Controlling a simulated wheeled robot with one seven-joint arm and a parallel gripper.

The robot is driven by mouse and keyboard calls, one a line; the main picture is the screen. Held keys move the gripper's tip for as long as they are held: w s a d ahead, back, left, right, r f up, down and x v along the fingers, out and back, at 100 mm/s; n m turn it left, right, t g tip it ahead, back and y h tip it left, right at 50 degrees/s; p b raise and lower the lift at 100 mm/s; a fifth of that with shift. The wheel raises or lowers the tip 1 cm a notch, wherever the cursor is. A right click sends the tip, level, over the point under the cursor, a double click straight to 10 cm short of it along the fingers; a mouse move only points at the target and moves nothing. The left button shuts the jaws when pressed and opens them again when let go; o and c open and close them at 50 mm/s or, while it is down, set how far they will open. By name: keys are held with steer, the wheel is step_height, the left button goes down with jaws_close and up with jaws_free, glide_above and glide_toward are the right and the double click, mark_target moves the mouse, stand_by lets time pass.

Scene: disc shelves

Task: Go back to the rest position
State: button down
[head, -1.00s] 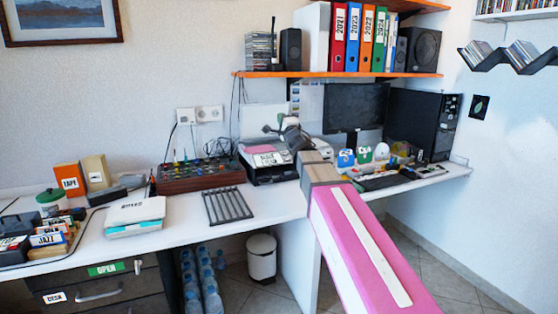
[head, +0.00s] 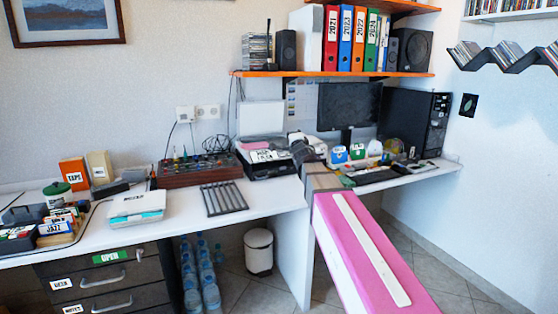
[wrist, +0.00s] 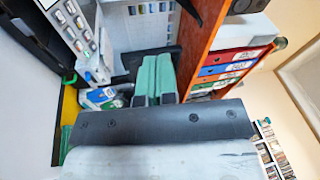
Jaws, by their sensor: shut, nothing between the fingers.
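My gripper's two green fingers (wrist: 155,75) lie side by side, closed with nothing between them, in the wrist view. They point toward the shelf and monitor area. In the head view my pink arm reaches up from the lower right to the desk (head: 285,192), and its wrist end is over the desk near the printer. The fingers themselves cannot be made out there. No object is held.
A black printer (head: 268,158) stands left of my wrist, and a monitor (head: 347,106) and computer tower (head: 414,118) stand beyond it. An orange-edged shelf (head: 335,74) with binders hangs above; it shows close by in the wrist view (wrist: 198,45). Free desk lies around the black rack (head: 223,199).

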steer(key=s+d+f+n+g+h, duration=0.2)
steer(key=s+d+f+g, duration=0.15)
steer(key=f, duration=0.55)
steer(key=s+d+f+n+g+h, duration=0.1)
steer(key=s+d+f+g+h, duration=0.2)
steer(key=f, duration=0.6)
steer(key=s+d+f+n+g+h, duration=0.1)
steer(key=s+d+f+n+g, duration=0.2)
steer(key=f, duration=0.6)
steer(key=s+d+f+n+g, duration=0.2)
steer(key=s+f+g, duration=0.3)
steer(key=s+f, duration=0.3)
steer(key=s+d+f+n+g+y, duration=0.1)
steer(key=s+f+n+g, duration=0.4)
steer(key=s, duration=0.8)
step_height(320, 180, down, 4)
steer(key=shift+d+r+n, duration=0.1)
steer(key=shift+d+n, duration=0.2)
steer(key=shift+d, duration=0.35)
